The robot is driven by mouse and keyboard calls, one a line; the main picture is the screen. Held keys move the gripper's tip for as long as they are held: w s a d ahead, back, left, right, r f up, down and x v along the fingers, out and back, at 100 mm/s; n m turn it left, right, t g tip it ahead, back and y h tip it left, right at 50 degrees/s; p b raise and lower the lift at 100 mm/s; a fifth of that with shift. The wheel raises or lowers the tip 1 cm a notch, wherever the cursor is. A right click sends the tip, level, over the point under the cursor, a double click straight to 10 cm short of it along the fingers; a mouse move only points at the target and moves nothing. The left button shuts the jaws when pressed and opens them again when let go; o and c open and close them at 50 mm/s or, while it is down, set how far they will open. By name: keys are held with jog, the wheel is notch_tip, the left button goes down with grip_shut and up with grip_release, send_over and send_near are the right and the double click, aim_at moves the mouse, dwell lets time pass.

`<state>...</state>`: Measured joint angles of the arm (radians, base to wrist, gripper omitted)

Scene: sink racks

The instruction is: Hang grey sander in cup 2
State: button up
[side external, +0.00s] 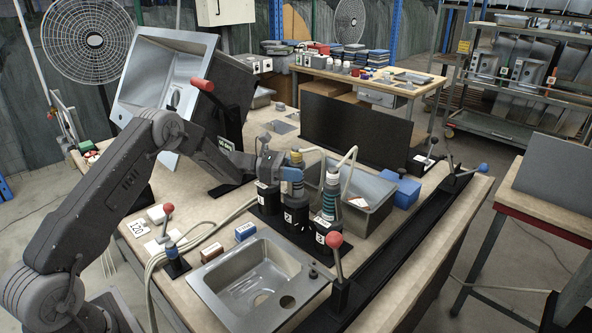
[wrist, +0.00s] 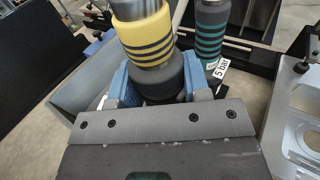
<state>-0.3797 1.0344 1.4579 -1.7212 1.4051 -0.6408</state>
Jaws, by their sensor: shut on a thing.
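My gripper (side external: 291,181) has blue fingers closed around the dark lower body of the grey sander, which has a yellow striped grip (side external: 297,158) and a silver top. In the wrist view the sander (wrist: 145,38) stands between the fingers (wrist: 165,84). It is roughly upright, at cup 2 (side external: 294,216), the middle of three black numbered cups. Whether its bottom is inside the cup or just above it cannot be told. Cup 1 (side external: 267,199) is to the left. Cup 3 (side external: 327,231) is to the right and holds a teal-striped tool (side external: 330,189), also in the wrist view (wrist: 212,30).
A metal sink (side external: 215,283) lies in front of the cups. A grey bin (side external: 372,207) stands close behind them, with a blue box (side external: 401,192) beside it. Pale hoses loop near the tools. Red-knobbed clamp levers (side external: 335,240) stand up around the bench.

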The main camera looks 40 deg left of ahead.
jog(key=shift+f, duration=0.45)
jog(key=o, duration=1.3)
jog(key=shift+f, duration=0.1)
jog(key=shift+c, duration=0.2)
jog(key=shift+f, duration=0.15)
jog(key=v, duration=1.3)
jog(key=shift+s+a+r, duration=0.2)
jog(key=shift+s+a, duration=0.1)
